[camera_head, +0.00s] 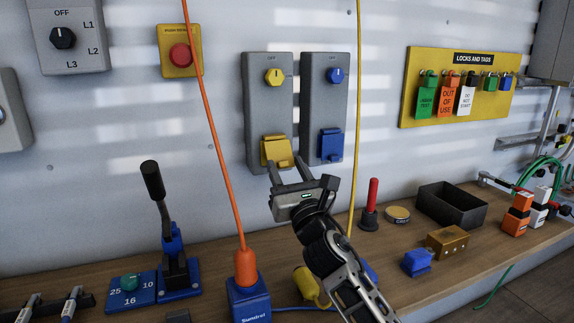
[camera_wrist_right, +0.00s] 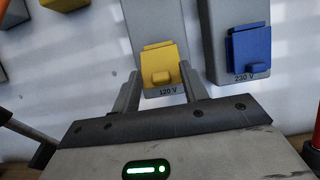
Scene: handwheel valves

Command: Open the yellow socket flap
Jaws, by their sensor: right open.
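The yellow socket flap (camera_head: 277,150) is on the lower part of the left grey socket box (camera_head: 268,105) on the wall. In the right wrist view the yellow flap (camera_wrist_right: 162,66) looks closed, with a small tab low on its front and "120 V" below it. My right gripper (camera_head: 287,162) is open just below and in front of the flap. In the right wrist view its two fingers (camera_wrist_right: 160,86) stand on either side of the flap's lower part, with nothing gripped. I cannot tell whether they touch it. My left gripper does not show.
A second grey box with a blue flap (camera_head: 331,144) is close on the right. An orange cable (camera_head: 213,130) hangs on the left and a yellow cable (camera_head: 357,100) on the right. The workbench below holds a lever (camera_head: 160,200), a dark tray (camera_head: 450,205) and a brass block (camera_head: 447,241).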

